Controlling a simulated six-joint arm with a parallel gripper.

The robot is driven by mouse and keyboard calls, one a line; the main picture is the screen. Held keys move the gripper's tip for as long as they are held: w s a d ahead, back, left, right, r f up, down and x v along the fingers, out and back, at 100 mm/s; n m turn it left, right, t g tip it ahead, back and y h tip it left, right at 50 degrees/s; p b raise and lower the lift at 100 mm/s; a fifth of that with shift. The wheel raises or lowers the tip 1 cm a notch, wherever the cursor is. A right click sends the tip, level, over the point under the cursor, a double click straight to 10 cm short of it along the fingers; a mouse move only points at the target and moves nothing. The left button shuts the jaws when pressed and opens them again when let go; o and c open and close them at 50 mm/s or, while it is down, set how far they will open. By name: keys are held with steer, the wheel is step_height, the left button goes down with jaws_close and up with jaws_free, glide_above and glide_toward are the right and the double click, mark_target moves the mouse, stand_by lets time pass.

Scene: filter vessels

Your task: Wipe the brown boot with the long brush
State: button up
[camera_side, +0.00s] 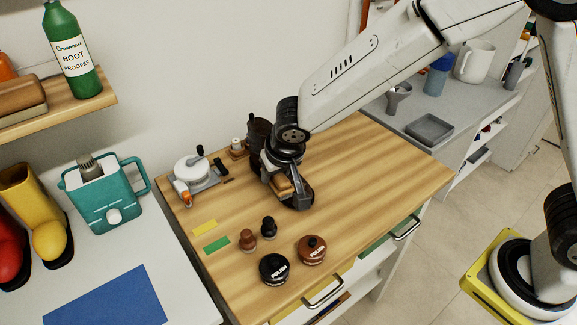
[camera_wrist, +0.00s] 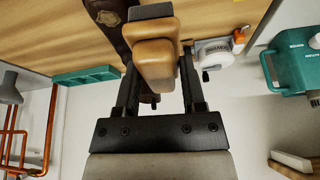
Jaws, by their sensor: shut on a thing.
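My gripper (camera_side: 287,181) is low over the wooden bench in the side view. It is shut on a brush with a rounded, light wooden back (camera_side: 281,185). I cannot tell whether the brush touches the boot.
A round white-topped device (camera_side: 192,170) stands left of the boot. Brown and black polish tins (camera_side: 312,249) (camera_side: 275,268), two small daubers (camera_side: 248,240) (camera_side: 268,227) and yellow and green strips (camera_side: 205,227) (camera_side: 217,245) lie in front. The bench's right side is clear.

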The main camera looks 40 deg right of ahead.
steer(key=m, duration=0.1)
steer(key=w+d+m+h, duration=0.1)
steer(key=m, duration=0.2)
steer(key=shift+w+d+f+h, duration=0.15)
steer(key=shift+d+h, duration=0.1)
steer(key=shift+h, duration=0.05)
steer(key=d+m+g, duration=0.1)
steer(key=m, duration=0.3)
steer(key=w+d+m+g+h, duration=0.1)
steer(key=d+m+g, duration=0.1)
steer(key=m, duration=0.2)
steer(key=w+d+m+g+h, duration=0.1)
steer(key=m, duration=0.3)
steer(key=shift+d+m, duration=0.2)
steer(key=shift+m, duration=0.1)
